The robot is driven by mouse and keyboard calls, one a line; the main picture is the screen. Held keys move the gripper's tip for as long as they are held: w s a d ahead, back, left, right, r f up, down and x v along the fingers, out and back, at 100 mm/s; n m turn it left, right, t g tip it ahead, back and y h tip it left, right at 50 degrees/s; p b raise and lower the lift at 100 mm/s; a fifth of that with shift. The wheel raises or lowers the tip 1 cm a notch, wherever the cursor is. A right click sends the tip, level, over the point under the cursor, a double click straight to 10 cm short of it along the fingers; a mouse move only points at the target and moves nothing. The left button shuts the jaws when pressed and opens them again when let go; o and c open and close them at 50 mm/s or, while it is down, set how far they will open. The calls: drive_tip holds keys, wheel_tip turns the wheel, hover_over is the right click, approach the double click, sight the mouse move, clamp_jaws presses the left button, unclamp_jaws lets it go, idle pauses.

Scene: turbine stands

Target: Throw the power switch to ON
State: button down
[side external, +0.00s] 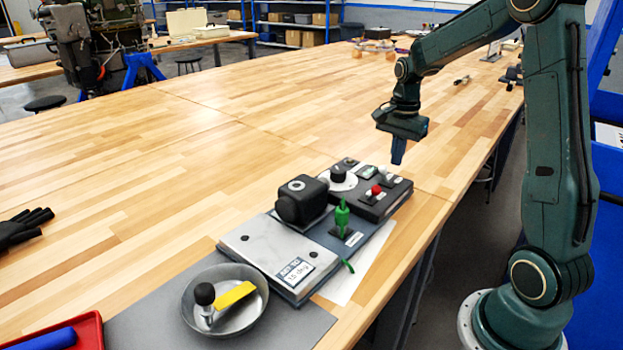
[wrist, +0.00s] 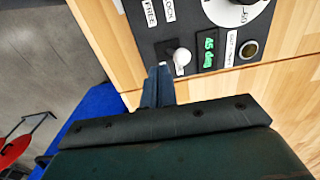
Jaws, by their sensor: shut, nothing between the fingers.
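The dark control box (side external: 385,203) sits on the wooden bench and carries a dial and small controls. A white-tipped lever (side external: 384,172) stands on it beside a red knob (side external: 376,189). Which control is the power switch I cannot tell, as the lettering is mostly too small. My gripper (side external: 397,160) is shut and empty, fingers pointing down, just above the back of the box. In the wrist view its fingertips (wrist: 159,72) show at the box's edge.
A black block (side external: 302,200), a green lever (side external: 342,214) and a metal plate (side external: 270,250) adjoin the box. A grey bowl (side external: 225,300) holds a yellow piece and a black-knobbed part. A red tray (side external: 88,330) is front left.

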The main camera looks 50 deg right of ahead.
drive_tip(key=shift+s+r, duration=0.3)
drive_tip(key=shift+s, duration=0.3)
wheel_tip(320, 180, up, 11)
drive_tip(key=s, duration=0.1)
idle(0.4)
drive_tip(key=s+a+r+n+t, duration=0.1)
drive_tip(key=s+a+n, duration=0.25)
drive_tip(key=a, duration=0.25)
drive_tip(key=s+a+r+n+t, duration=0.1)
drive_tip(key=s+a+r+n, duration=0.1)
drive_tip(key=a+n, duration=0.4)
drive_tip(key=s+a+f+n+t, duration=0.3)
drive_tip(key=s+a+f+n, duration=0.1)
drive_tip(key=s+a+n, duration=0.4)
drive_tip(key=shift+s+a+n+t, duration=0.35)
drive_tip(key=shift+s+a, duration=0.35)
drive_tip(key=shift+a, duration=0.35)
drive_tip(key=c, duration=2.1)
unclamp_jaws()
